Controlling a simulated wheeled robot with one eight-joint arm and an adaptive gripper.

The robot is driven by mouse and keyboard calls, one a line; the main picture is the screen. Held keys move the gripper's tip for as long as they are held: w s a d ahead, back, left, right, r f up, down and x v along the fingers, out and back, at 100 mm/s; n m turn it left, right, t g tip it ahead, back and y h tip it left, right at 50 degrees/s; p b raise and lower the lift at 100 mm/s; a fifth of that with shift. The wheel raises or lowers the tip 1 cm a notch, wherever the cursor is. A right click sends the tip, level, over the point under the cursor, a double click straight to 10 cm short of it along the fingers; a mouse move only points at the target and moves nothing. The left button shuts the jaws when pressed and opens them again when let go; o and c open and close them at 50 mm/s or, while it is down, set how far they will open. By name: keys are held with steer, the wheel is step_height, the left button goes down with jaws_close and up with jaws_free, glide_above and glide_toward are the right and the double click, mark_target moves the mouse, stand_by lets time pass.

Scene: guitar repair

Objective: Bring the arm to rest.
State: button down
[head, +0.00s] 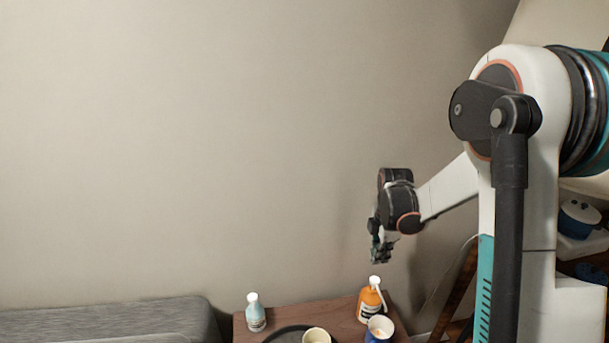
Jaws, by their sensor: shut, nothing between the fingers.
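My gripper (380,254) is at the end of my arm, which reaches in from the right in the head view. It hangs in the air above the right part of a brown wooden table, with its fingers pointing down. It is small in the picture; its fingers are shut and hold nothing. An orange bottle with a white cap (371,300) stands on the table just below the gripper, with a visible gap between them.
The wooden table (342,312) also bears a pale blue bottle (255,313), a dark round tray (288,335), a cream cup (316,336) and a blue-and-white cup (380,328). A grey sofa (110,319) is at left. The wall's upper left area is clear.

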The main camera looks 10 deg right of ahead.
steer(key=s+a+r+m+t, duration=0.3)
steer(key=s+a+r+m, duration=0.3)
steer(key=r, duration=0.4)
steer(key=s+a+r+m+t, duration=0.25)
steer(key=s+r+m, duration=0.35)
steer(key=s+r, duration=0.3)
steer(key=s+a+r+m+t, duration=0.1)
steer(key=s+a+m, duration=0.2)
steer(key=s+m, duration=0.3)
steer(key=shift+s+a+t, duration=0.2)
steer(key=shift+s+t, duration=0.15)
steer(key=shift+s, duration=0.25)
